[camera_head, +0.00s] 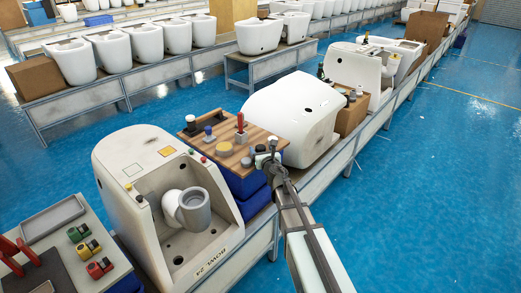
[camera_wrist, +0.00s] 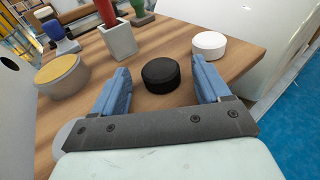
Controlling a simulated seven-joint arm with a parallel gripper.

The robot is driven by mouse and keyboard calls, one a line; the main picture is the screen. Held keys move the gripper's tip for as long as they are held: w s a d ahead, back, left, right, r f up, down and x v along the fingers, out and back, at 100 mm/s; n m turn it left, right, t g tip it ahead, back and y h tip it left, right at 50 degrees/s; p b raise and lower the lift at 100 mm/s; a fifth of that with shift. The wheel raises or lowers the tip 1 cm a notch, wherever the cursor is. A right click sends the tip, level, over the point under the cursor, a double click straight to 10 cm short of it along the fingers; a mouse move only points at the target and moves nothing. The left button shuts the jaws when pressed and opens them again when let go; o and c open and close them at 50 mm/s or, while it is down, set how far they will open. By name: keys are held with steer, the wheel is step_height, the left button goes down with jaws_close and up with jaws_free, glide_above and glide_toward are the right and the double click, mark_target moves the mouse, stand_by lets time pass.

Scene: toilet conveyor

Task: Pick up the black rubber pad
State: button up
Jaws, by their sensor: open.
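The black rubber pad (camera_wrist: 161,75) is a short, round black disc lying flat on a wooden tabletop (camera_wrist: 85,85). In the wrist view it shows between the tips of my gripper (camera_wrist: 160,80), with a visible gap on each side. My blue-grey fingers are open and hold nothing. I cannot tell exactly how high the fingertips are above the wood. In the head view my gripper (camera_head: 267,159) is over the right front edge of the wooden top (camera_head: 211,143), and it partly hides the pad area.
A white disc (camera_wrist: 208,44) lies beyond the pad on the right. A grey block with a red handle (camera_wrist: 119,40), a yellow-topped grey disc (camera_wrist: 62,74) and a blue-handled stamp (camera_wrist: 58,37) stand left. White ceramic units (camera_head: 160,190) (camera_head: 292,115) flank the wooden top.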

steer(key=c, duration=1.1)
steer(key=shift+r, duration=0.2)
step_height(320, 180, up, 9)
steer(key=shift+s+d+r, duration=0.1)
steer(key=shift+r, duration=0.05)
stand_by(0.7)
